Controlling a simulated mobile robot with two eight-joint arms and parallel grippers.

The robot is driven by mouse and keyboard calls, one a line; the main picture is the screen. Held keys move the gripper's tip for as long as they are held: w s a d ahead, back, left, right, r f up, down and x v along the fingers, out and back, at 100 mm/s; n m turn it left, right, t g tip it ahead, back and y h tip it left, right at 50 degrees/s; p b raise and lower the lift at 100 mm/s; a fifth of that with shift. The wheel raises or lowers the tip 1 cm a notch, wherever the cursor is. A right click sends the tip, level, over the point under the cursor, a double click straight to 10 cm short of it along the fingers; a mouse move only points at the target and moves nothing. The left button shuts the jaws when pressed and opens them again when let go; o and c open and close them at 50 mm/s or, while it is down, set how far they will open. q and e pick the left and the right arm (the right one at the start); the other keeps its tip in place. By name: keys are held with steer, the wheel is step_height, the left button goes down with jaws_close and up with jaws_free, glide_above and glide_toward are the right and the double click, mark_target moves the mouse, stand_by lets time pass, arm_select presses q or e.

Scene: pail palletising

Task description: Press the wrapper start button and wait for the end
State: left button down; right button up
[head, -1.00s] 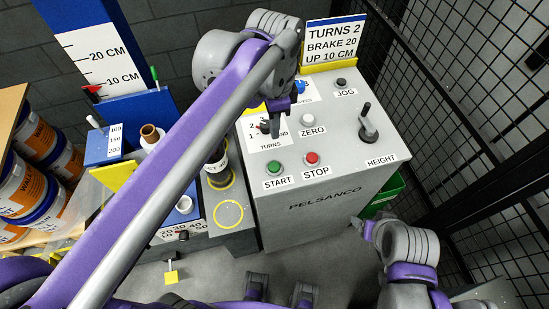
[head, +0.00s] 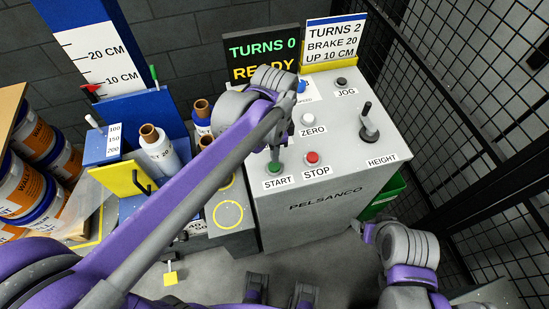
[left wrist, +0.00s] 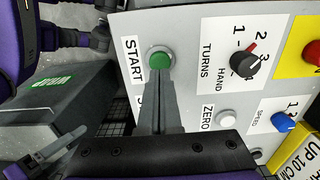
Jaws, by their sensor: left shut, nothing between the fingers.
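The green START button (head: 274,168) is at the front left of the grey control panel (head: 318,187). It also shows in the left wrist view (left wrist: 160,60). My left gripper (head: 275,158) is shut and empty, pointing down with its tips at the button. In the left wrist view the fingertips (left wrist: 161,76) overlap the button's lower edge; I cannot tell whether they touch or press it. The display (head: 262,58) reads TURNS 0, READY. My right arm is at the lower right; its fingers are not clear.
The red STOP button (head: 312,158) is close to the right of START. The white ZERO button (head: 308,118) and HEIGHT lever (head: 369,122) are farther back. A sign (head: 334,43) reads TURNS 2, BRAKE 20, UP 10 CM. Mesh fencing stands at right, stacked pails (head: 27,185) at left.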

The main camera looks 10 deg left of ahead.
mark_target(274, 165)
arm_select(q)
steer(key=shift+f, duration=1.55)
